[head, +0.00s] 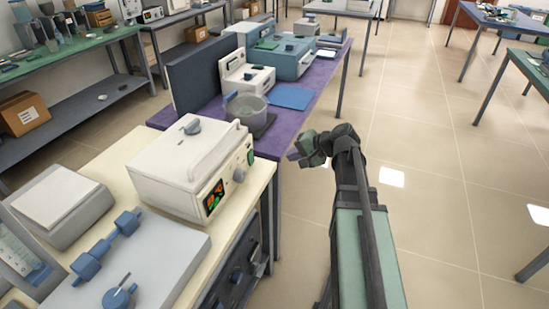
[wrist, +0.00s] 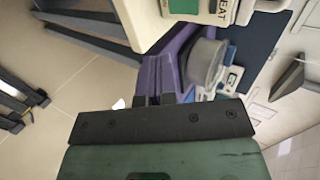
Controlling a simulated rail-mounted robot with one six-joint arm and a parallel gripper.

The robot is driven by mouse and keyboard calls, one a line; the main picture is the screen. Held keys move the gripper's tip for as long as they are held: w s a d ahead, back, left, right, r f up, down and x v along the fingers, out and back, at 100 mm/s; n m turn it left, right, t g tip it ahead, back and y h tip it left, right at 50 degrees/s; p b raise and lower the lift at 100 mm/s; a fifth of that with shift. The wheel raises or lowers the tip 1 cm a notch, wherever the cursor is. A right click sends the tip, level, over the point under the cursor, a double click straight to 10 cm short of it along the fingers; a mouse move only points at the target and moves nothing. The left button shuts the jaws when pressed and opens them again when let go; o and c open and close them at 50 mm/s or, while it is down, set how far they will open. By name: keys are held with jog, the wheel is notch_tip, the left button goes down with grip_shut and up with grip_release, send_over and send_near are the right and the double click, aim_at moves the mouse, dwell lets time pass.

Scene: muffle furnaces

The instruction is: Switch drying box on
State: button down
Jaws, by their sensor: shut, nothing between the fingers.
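A white box-shaped device (head: 180,165), which looks like the drying box, stands on a cream-topped bench. Its front has a lit red and green display (head: 214,197), a grey knob (head: 239,174) and a green button (head: 250,157).
Behind the device, a purple table (head: 300,112) holds a grey pot (head: 246,106), a blue mat (head: 291,96) and other instruments. A grey flat-topped device (head: 62,205) and blue fittings (head: 105,250) lie left and in front. The floor (head: 430,180) to the right is open.

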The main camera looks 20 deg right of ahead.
aim_at(253, 161)
jog(key=shift+w+a+r+b+x, duration=0.2)
jog(key=shift+b+x, duration=0.7)
jog(key=shift+x, duration=1.25)
jog(key=shift+w+a+r+b+x, duration=0.1)
jog(key=shift+r+b+x, duration=0.2)
jog(key=shift+b+x, duration=1.25)
jog(key=shift+w+a+r+b+x, duration=0.1)
jog(key=shift+r+b+x, duration=0.2)
jog(key=shift+x, duration=2.5)
jog(key=shift+a+f+b, duration=0.2)
jog(key=shift+b, duration=0.1)
jog(key=shift+d+r, duration=0.1)
jog(key=shift+d, duration=0.1)
jog(key=shift+r, duration=0.15)
